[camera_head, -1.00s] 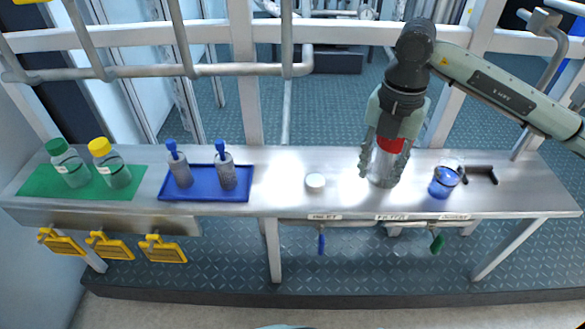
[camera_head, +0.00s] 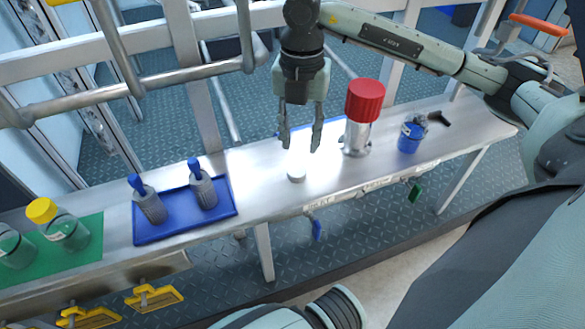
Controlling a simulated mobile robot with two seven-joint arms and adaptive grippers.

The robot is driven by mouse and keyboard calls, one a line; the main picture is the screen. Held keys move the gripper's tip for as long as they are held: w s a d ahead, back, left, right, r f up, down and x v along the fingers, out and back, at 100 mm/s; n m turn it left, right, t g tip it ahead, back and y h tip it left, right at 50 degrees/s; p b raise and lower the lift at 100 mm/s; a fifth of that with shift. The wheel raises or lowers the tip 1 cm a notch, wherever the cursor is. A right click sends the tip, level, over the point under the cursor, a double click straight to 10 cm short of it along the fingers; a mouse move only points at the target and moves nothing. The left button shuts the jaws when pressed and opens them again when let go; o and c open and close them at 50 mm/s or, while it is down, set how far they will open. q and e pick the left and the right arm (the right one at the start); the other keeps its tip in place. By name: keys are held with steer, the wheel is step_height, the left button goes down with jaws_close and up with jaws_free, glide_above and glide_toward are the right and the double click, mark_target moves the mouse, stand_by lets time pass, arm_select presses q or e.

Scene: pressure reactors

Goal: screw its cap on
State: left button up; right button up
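A steel cylinder (camera_head: 357,136) stands upright on the bench with a large red ribbed cap (camera_head: 365,100) on its top. How tightly the cap sits cannot be told. A small white round piece, like a cap (camera_head: 297,174), lies on the bench to the left of the cylinder. My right gripper (camera_head: 300,145) points down above the white piece with its two fingers apart and nothing visible between them. It is left of the steel cylinder and clear of it. My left gripper is not in view.
A blue cup (camera_head: 410,138) and a black-handled item (camera_head: 438,119) are at the right on the bench (camera_head: 262,195). A blue tray (camera_head: 175,225) holds two grey bottles with blue tops. A green mat (camera_head: 85,248) with a yellow-capped bottle (camera_head: 62,226) is at the left.

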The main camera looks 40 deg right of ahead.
mark_target(297, 169)
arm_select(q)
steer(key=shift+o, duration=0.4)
arm_select(e)
steer(key=shift+o, duration=0.4)
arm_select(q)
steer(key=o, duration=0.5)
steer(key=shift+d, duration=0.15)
arm_select(e)
steer(key=o, duration=0.5)
steer(key=shift+f, duration=0.1)
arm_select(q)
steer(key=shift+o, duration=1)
arm_select(e)
steer(key=shift+o, duration=0.2)
steer(key=shift+f, duration=1.35)
steer(key=f, duration=0.5)
steer(key=shift+w+a, duration=0.1)
steer(key=shift+a, duration=0.1)
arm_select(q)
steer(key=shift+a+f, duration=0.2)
